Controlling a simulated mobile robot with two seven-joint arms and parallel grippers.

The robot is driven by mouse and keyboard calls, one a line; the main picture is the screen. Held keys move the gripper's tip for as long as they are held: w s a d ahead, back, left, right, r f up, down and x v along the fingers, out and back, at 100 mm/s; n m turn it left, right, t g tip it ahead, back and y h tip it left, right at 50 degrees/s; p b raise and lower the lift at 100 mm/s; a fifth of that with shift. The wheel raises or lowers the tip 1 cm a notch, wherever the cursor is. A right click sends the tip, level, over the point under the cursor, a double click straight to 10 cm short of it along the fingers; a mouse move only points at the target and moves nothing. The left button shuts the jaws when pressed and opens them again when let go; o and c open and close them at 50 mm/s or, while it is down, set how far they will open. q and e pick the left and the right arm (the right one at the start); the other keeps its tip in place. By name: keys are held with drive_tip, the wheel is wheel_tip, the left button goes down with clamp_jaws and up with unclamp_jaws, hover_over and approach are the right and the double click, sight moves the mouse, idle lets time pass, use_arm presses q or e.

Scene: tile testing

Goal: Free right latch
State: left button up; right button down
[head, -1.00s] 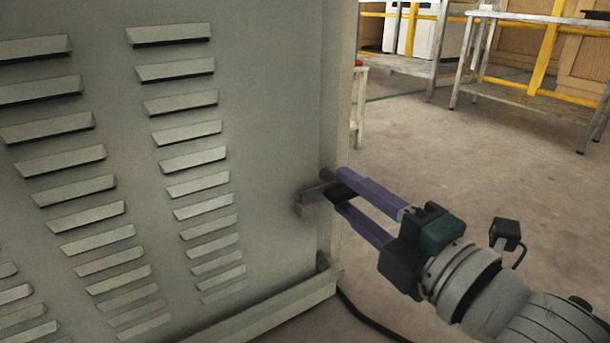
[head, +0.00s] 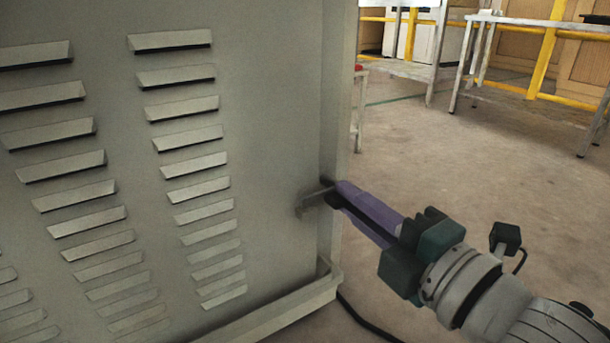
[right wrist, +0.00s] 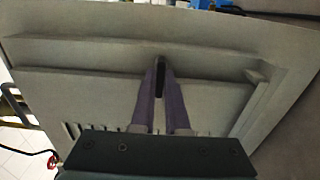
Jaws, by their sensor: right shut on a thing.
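The right latch (head: 312,200) is a small grey metal handle near the right edge of a large grey louvred panel (head: 270,110). My right gripper (head: 337,194) comes in from the right, its purple fingers closed together on the latch's outer end. In the right wrist view, the two purple fingers (right wrist: 160,75) meet at a dark piece against the panel's edge; the fingers hide most of the latch there. My left gripper is in neither view.
A raised ledge (head: 290,305) runs along the panel's bottom. A black cable (head: 365,318) lies on the floor below my right arm. Metal tables (head: 540,22) and yellow rails (head: 548,50) stand at the back right, with open floor (head: 440,145) before them.

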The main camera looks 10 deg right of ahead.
drive_tip(key=m+p, duration=0.3)
drive_tip(key=m, duration=0.6)
drive_tip(key=m+p, duration=0.3)
drive_tip(key=m, duration=0.5)
drive_tip(key=shift+d+r+m, duration=0.2)
drive_tip(key=shift+m, duration=0.2)
idle(0.5)
drive_tip(key=c, duration=0.9)
unclamp_jaws()
